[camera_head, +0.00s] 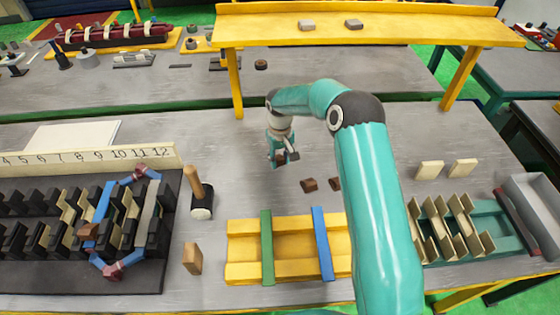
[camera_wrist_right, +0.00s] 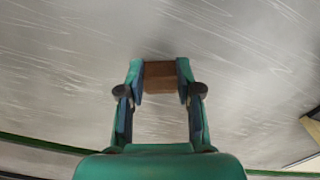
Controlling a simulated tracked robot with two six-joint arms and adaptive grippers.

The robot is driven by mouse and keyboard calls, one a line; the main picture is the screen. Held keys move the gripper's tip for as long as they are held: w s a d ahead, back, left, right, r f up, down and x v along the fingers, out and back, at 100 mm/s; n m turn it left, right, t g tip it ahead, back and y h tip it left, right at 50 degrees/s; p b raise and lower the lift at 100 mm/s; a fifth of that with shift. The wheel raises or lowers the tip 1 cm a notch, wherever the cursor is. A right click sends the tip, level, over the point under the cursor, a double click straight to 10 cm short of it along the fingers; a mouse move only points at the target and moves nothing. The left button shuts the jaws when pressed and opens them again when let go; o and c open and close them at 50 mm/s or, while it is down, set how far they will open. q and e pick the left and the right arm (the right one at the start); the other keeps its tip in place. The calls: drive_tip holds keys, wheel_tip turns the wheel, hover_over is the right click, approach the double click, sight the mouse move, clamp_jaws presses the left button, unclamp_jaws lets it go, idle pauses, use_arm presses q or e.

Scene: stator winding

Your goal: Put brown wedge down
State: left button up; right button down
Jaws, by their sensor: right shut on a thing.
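My right gripper (camera_head: 281,158) reaches down over the grey table behind the yellow fixture. In the right wrist view the two fingers (camera_wrist_right: 160,80) are shut on a brown wedge (camera_wrist_right: 160,72), which sits between the fingertips with the grey table surface behind it. In the head view the held wedge is small and mostly hidden by the fingers. I cannot tell whether it touches the table. Two more brown blocks, one at left (camera_head: 309,185) and one at right (camera_head: 335,184), lie on the table in front of the gripper. My left gripper is not in view.
A yellow fixture (camera_head: 240,268) with green and blue bars stands in front. The numbered black stator rack (camera_head: 60,275) is at left, with a mallet (camera_head: 201,200) beside it. A yellow shelf (camera_head: 365,30) spans behind. Bare table surrounds the gripper.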

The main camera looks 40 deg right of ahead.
sight(280, 160)
drive_tip(key=shift+f, duration=0.5)
drive_tip(key=shift+f, duration=0.1)
drive_tip(key=c, duration=0.8)
unclamp_jaws()
wheel_tip(280, 160, up, 12)
drive_tip(key=shift+r, duration=0.15)
